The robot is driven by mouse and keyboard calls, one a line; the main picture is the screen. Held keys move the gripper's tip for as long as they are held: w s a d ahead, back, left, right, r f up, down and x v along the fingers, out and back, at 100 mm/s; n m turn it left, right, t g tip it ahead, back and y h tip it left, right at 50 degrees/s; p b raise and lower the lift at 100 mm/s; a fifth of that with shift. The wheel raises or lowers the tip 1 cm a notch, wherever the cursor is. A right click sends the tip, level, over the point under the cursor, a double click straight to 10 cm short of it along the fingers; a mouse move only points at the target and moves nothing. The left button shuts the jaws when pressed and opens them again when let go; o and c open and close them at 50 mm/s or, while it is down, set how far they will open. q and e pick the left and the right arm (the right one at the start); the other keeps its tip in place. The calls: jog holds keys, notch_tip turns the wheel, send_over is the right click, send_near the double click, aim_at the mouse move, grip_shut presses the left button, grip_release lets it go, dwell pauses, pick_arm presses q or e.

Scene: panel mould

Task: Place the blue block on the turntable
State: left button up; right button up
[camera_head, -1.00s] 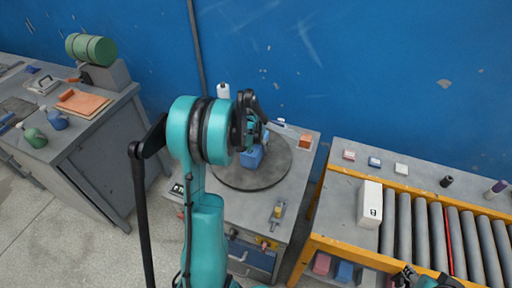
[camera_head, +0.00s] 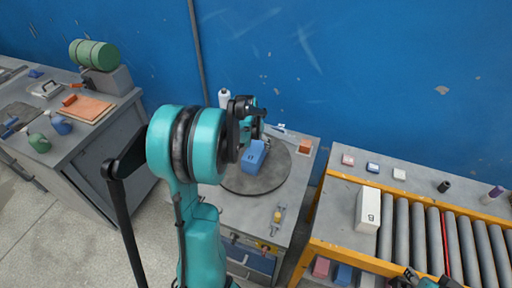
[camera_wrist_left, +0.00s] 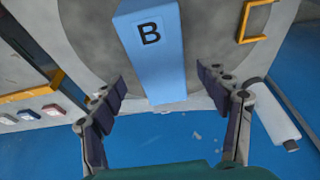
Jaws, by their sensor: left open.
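The blue block (camera_head: 253,156), marked with a letter B in the left wrist view (camera_wrist_left: 151,55), stands on the dark round turntable (camera_head: 270,182). My left gripper (camera_head: 252,122) is above and behind the block in the head view. In the left wrist view its two fingers (camera_wrist_left: 162,84) are spread apart, one on each side of the block's near end, with gaps between fingers and block. The gripper looks open and empty. My right gripper (camera_head: 425,280) shows only in part at the bottom edge of the head view, and its fingers are unclear.
A white bottle (camera_head: 224,98) stands behind the turntable, and an orange block (camera_head: 305,146) sits to its right. A yellow-framed roller conveyor (camera_head: 424,232) with a white box (camera_head: 368,209) is at right. A grey bench (camera_head: 105,122) is at left.

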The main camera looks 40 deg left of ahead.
pick_arm(q)
jog(key=p+v, duration=0.1)
jog(key=v, duration=0.3)
jog(key=shift+s+d+r, duration=0.1)
jog(key=shift+d+r, duration=0.05)
jog(key=shift+r, duration=0.15)
jog(key=s+d+r+m+t, duration=0.1)
jog(key=s+d+r, duration=0.15)
jog(key=d, duration=0.45)
jog(key=s+d+r+m, duration=0.1)
jog(key=s+d+r, duration=0.1)
jog(key=d+r, duration=0.3)
jog(key=s+d+m+t+h, duration=0.1)
jog(key=s+d+t, duration=0.2)
jog(key=s+d, duration=0.7)
jog(key=d, duration=0.4)
jog(key=shift+f+m, duration=0.3)
jog(key=shift+f, duration=0.05)
jog(key=shift+s, duration=0.15)
